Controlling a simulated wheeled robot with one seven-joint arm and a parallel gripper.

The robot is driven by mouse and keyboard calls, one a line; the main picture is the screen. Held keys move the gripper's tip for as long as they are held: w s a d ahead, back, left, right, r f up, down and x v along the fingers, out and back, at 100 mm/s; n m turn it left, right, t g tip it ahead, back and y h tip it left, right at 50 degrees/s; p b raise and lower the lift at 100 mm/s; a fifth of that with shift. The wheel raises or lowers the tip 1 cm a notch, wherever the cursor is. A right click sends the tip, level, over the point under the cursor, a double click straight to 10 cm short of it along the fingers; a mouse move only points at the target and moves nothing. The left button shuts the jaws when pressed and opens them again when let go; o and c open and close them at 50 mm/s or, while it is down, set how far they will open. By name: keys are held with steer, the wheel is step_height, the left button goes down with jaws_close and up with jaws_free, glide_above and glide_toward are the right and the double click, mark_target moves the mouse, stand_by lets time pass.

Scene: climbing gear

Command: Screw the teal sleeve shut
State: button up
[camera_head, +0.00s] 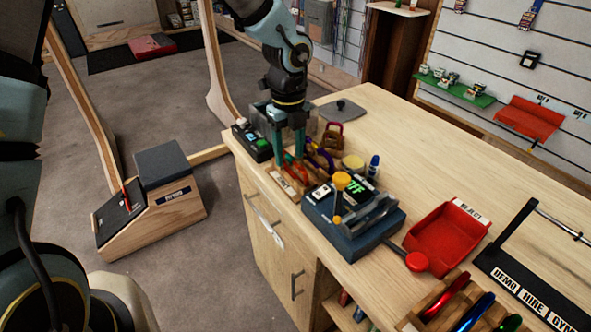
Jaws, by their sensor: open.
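My gripper (288,150) points down over the near left part of the wooden workbench (425,138). Its two fingers are apart, over a small wooden holder (284,183) with a pale label. A red carabiner (294,172) stands at the fingertips and a purple carabiner (324,158) is just right of them. The teal sleeve cannot be told apart from the teal-coloured fingers at this size. Whether the fingers touch anything is unclear.
A dark blue device with a lit green display (354,184) and yellow knob stands close right. A black switch box (252,142) is left. The back right benchtop is clear.

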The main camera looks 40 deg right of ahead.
steer(key=shift+a, duration=0.7)
steer(key=shift+f, duration=0.1)
steer(key=shift+f+b, duration=0.8)
steer(key=shift+f, duration=0.5)
steer(key=shift+d, duration=0.75)
steer(key=shift+r+p, duration=0.15)
steer(key=shift+p, duration=0.2)
steer(key=shift+w+r+p, duration=0.1)
steer(key=shift+r+p, duration=0.65)
steer(key=shift+r, duration=0.55)
